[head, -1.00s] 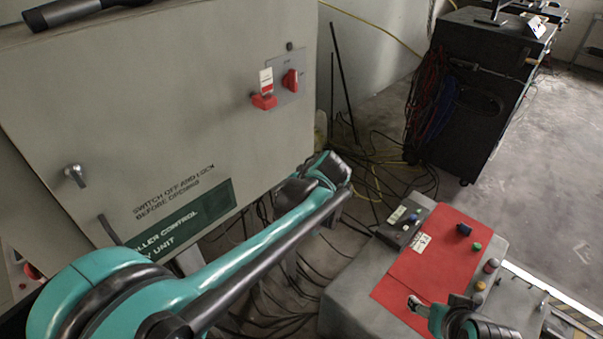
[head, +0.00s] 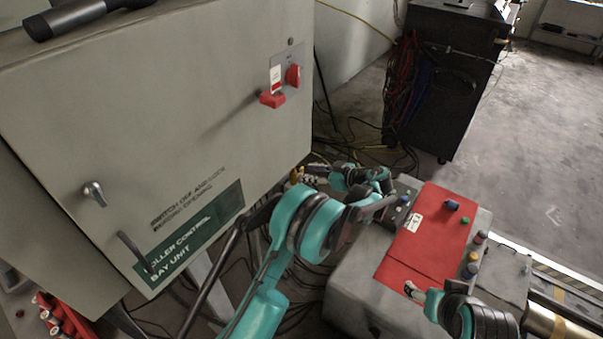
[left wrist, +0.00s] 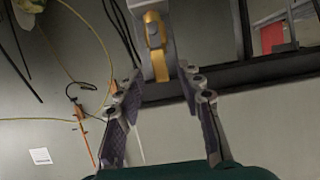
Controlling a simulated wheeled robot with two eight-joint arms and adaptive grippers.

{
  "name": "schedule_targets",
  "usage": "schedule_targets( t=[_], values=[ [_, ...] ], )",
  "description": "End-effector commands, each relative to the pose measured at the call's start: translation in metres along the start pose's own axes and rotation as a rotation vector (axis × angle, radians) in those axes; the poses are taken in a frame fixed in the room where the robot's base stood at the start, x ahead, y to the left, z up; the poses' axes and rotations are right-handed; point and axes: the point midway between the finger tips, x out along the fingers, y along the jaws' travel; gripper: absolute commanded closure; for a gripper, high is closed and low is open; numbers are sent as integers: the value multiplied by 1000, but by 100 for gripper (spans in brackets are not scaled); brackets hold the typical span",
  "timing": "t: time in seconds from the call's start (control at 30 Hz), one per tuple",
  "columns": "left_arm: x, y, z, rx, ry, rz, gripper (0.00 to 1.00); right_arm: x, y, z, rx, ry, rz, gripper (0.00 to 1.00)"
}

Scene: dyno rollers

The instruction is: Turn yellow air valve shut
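The yellow air valve (left wrist: 155,32) shows in the left wrist view, on a grey upright post, with its yellow lever hanging down. My left gripper (left wrist: 160,75) is open, and its two fingers stand on either side of the lever's lower end in the picture. I cannot tell how near they are in depth; no contact shows. In the head view my left gripper (head: 309,178) is beyond the cabinet's lower right corner, beside small yellowish fittings (head: 296,174). My right gripper (head: 413,291) is partly in view over the red panel; its opening is unclear.
The grey control cabinet (head: 170,110), with red switches (head: 272,99), stands close on the left. A grey console with a red top (head: 432,240) is at the right. Loose cables lie on the floor behind. A black rolling cabinet (head: 450,85) stands further back.

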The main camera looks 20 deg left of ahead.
Motion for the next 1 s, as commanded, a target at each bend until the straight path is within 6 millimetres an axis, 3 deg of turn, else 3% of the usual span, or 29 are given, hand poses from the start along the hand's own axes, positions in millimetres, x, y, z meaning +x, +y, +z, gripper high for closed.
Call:
schedule_targets(
  t=[0.1,0.23,0.6,0.73,1.0],
  values=[
    [22,-1,2,0,-1,-2,63,7,0,5,0,0,0,31],
    [36,0,2,0,-1,-1,63,11,0,8,0,0,0,31],
    [42,0,0,1,-1,1,63,11,0,8,0,0,0,31],
    [42,0,0,1,-1,1,97,11,0,8,0,0,0,31],
    [42,0,0,4,-2,-1,100,11,0,8,0,0,0,31]
  ],
)
